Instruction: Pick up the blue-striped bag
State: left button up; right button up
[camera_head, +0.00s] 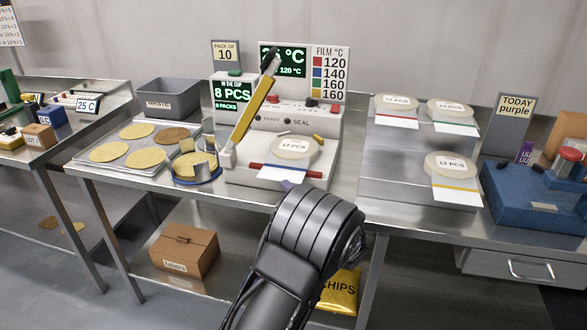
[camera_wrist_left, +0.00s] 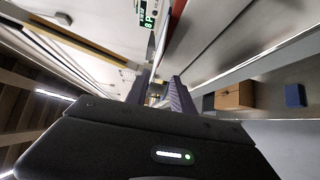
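In the head view, a round pack labelled 12 PCS (camera_head: 294,148) lies on the sealing machine. A pale sheet with a bluish stripe (camera_head: 283,173) hangs at its front; I take this as the blue-striped bag. My left arm comes up from the bottom and hides most of my left gripper (camera_head: 287,185); only a purple fingertip shows, just below the sheet's front edge. In the left wrist view, the two purple fingers (camera_wrist_left: 160,94) stand apart with a narrow gap. I cannot tell whether they touch the bag. My right gripper is not in view.
The sealing machine (camera_head: 315,122) has a raised yellow lever (camera_head: 250,108). A rack (camera_head: 403,183) at right holds packs with red, green and yellow stripes. A tray (camera_head: 112,157) of chips lies left; a blue press (camera_head: 535,200) stands far right. A cardboard box (camera_head: 184,252) sits below.

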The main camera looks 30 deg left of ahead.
aim_at(275, 176)
pick_arm(q)
jog(key=shift+w+r, duration=0.15)
jog(key=shift+r, duration=0.35)
jog(key=shift+x, duration=1.25)
jog(key=shift+p+x, duration=0.6)
jog(key=shift+x, duration=2.05)
grip_shut()
